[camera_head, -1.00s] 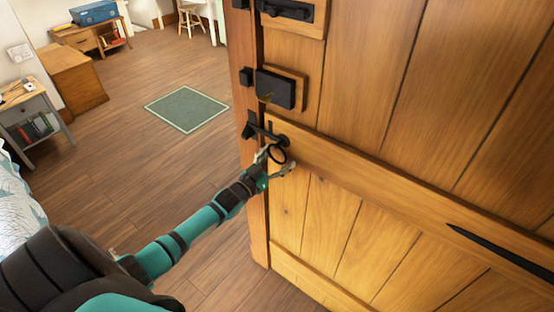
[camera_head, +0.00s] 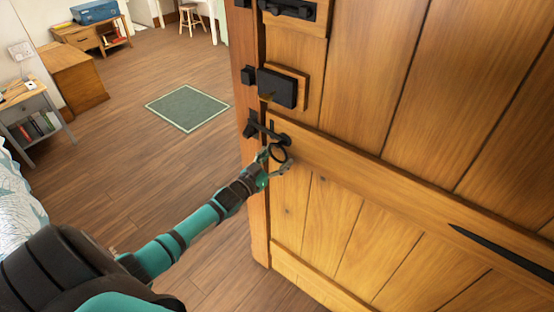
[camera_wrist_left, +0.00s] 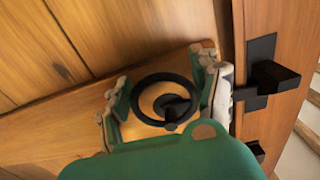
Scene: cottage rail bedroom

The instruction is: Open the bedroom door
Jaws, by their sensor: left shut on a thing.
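The bedroom door (camera_head: 365,80) is a plank door of warm brown wood, filling the right of the head view. It stands beside a wooden post (camera_head: 257,195) that carries a black catch (camera_head: 249,128); the wrist view shows this catch (camera_wrist_left: 268,75) and a dark gap between door and post. A black ring handle (camera_head: 279,152) sits near the door's left edge, with a latch bar above it. My left gripper (camera_head: 278,163) is shut on the ring handle; in the wrist view its fingers stand on both sides of the ring (camera_wrist_left: 171,106). My right gripper is out of view.
A black lock box (camera_head: 277,88) and a bolt (camera_head: 287,8) sit above the handle. Left of the post is open wooden floor with a green rug (camera_head: 187,108). A grey side table (camera_head: 33,115) and a bed (camera_head: 18,205) stand at the left.

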